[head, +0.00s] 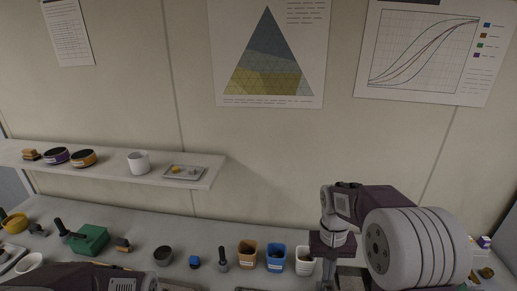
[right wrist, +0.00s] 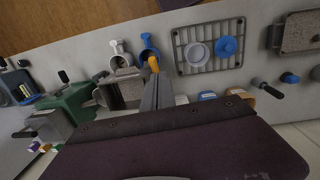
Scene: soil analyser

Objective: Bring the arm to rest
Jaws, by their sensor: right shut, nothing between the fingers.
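My right arm comes in from the right in the head view, and its gripper (head: 326,283) points down over the counter, just right of a white cup (head: 304,260). In the right wrist view the fingers of this gripper (right wrist: 154,68) are together, with nothing held between them. An orange-yellow piece shows at the finger ends; I cannot tell whether it is part of the fingers or lies beyond them. Part of my left arm shows along the bottom left edge of the head view. Its gripper is out of the picture.
An orange cup (head: 247,254) and a blue cup (head: 276,258) stand left of the white one. A green device (head: 90,240) is farther left. A shelf (head: 205,182) overhangs the counter's left side. The right wrist view shows a wire rack (right wrist: 185,62) and blue scoop (right wrist: 147,46).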

